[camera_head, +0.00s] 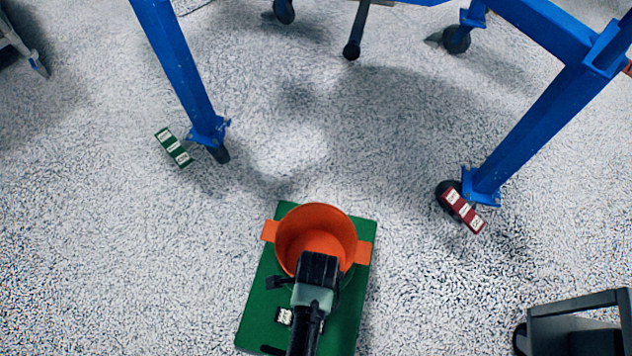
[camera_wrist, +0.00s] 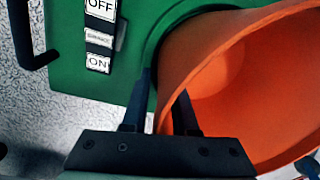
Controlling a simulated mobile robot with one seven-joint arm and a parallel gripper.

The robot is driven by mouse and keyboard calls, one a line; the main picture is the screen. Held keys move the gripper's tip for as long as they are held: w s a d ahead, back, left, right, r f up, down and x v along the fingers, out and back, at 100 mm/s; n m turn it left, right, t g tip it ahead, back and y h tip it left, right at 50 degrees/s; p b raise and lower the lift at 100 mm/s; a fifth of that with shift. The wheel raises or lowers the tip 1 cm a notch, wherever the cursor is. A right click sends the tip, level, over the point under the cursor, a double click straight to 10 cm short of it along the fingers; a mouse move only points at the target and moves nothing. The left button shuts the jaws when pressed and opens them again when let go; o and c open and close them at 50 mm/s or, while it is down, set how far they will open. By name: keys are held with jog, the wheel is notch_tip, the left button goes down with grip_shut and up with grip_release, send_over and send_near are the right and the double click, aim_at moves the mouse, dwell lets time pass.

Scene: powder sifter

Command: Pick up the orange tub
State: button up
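The orange tub (camera_head: 316,226) stands on the green sifter base (camera_head: 262,308), with a side tab at its left and another at its right. My gripper (camera_head: 314,270) is at the near edge of the tub in the head view, where my wrist hides its fingertips. In the wrist view the tub (camera_wrist: 262,75) fills the right side. The two dark fingers of my gripper (camera_wrist: 165,98) stand on either side of its wall, one outside and one inside. A small gap shows beside the outer finger, so the fingers look open around the rim.
An OFF/ON switch (camera_wrist: 98,38) sits on the green base beside the tub. A blue frame on wheels (camera_head: 180,75) stands behind, with a green labelled block (camera_head: 173,147) and a red one (camera_head: 462,210) near its feet. A dark grey frame (camera_head: 575,310) is at the lower right.

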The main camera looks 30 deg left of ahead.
grip_shut()
dwell(1.2)
